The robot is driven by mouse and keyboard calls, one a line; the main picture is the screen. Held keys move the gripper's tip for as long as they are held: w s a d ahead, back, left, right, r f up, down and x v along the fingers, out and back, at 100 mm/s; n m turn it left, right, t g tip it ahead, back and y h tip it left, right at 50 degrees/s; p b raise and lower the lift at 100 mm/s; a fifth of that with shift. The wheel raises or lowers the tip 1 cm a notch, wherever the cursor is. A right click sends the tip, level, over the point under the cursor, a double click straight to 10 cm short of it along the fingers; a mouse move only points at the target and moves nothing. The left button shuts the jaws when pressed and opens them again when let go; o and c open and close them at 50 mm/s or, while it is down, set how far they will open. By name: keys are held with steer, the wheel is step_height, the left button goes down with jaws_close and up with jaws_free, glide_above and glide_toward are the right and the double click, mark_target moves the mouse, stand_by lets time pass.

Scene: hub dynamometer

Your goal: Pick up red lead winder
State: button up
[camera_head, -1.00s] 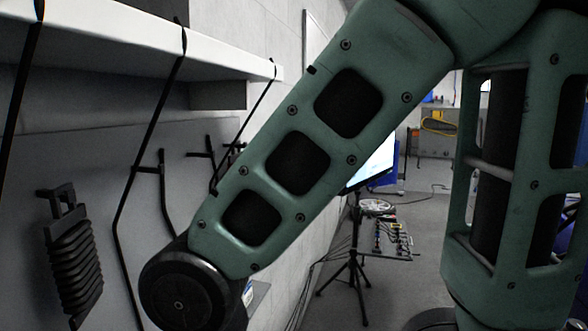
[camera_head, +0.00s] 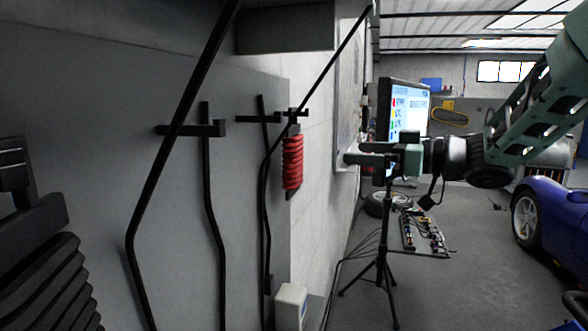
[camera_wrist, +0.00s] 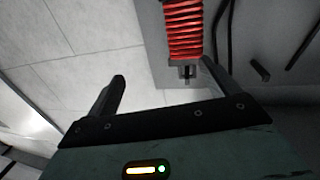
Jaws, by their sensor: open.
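The red lead winder (camera_head: 292,162) hangs on the grey wall panel in the head view, a ribbed red coil on a dark frame. It also shows in the wrist view (camera_wrist: 184,28) at the top, beyond the fingers and nearer the right one; its upper end is cut off by the frame. My gripper (camera_head: 352,160) is to the right of the winder in the head view, pointing left toward the wall. In the wrist view my gripper (camera_wrist: 162,80) has its two dark fingers spread apart, with nothing held between them.
A black winder (camera_head: 50,260) hangs at the near left. Black hooks (camera_head: 205,130) and bars stand out from the panel beside the red winder. A monitor (camera_head: 404,105) on a tripod (camera_head: 382,265) stands behind my gripper. A blue car (camera_head: 555,215) is at the right.

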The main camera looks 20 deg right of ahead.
mark_target(301, 147)
steer(key=w+a+y+p, duration=0.1)
steer(key=w+a, duration=0.1)
steer(key=a, duration=0.2)
steer(key=w+a+n+g+p, duration=0.1)
steer(key=w+a+p, duration=0.1)
steer(key=a, duration=0.2)
steer(key=w+a+g+y+p, duration=0.1)
steer(key=w+a, duration=0.1)
steer(key=a, duration=0.3)
steer(key=shift+w+r+n+y+p, duration=0.2)
steer(key=shift+r+n+y+p, duration=0.1)
steer(key=shift+r, duration=0.05)
steer(key=shift+d, duration=0.1)
steer(key=c, duration=1.2)
